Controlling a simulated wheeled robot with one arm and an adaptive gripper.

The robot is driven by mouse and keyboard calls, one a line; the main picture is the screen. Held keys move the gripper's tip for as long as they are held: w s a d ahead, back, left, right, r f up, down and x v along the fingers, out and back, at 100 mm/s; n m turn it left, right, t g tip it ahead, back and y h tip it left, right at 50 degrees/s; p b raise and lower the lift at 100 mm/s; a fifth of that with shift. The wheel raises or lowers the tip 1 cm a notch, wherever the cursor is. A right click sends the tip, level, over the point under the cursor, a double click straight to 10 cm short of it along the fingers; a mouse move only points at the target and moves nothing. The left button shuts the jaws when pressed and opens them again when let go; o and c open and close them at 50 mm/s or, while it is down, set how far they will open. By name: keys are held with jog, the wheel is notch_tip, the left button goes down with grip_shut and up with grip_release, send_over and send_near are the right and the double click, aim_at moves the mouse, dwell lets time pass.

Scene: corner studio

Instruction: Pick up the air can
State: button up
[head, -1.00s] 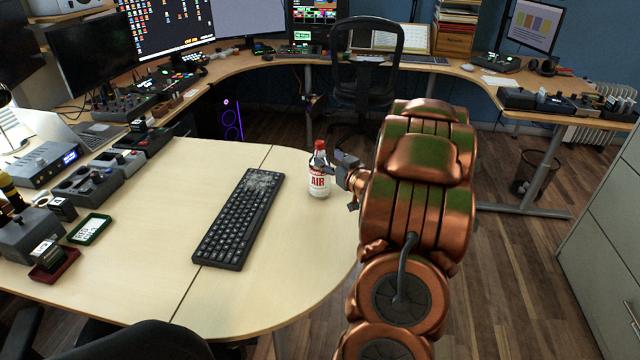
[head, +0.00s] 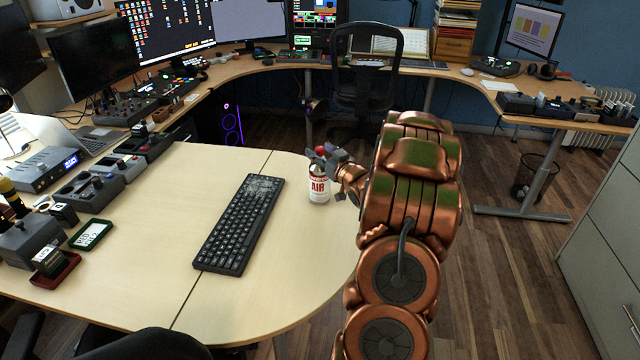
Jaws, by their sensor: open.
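The air can (head: 319,188) is a small white can with red and dark lettering and a red top. It stands upright on the light wooden desk (head: 230,290), near its rounded right end. My gripper (head: 322,160) is open at the upper part of the can, coming from the right. A grey finger covers part of the can's top. I cannot tell whether the fingers touch the can or how far they are around it.
A black keyboard (head: 239,223) lies to the left of the can. Several control boxes and small trays line the desk's left side. A black office chair (head: 366,70) stands behind the desk end. The desk around the can is otherwise clear.

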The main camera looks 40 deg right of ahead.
jog(key=shift+w, duration=0.25)
jog(key=shift+c, duration=0.3)
grip_shut()
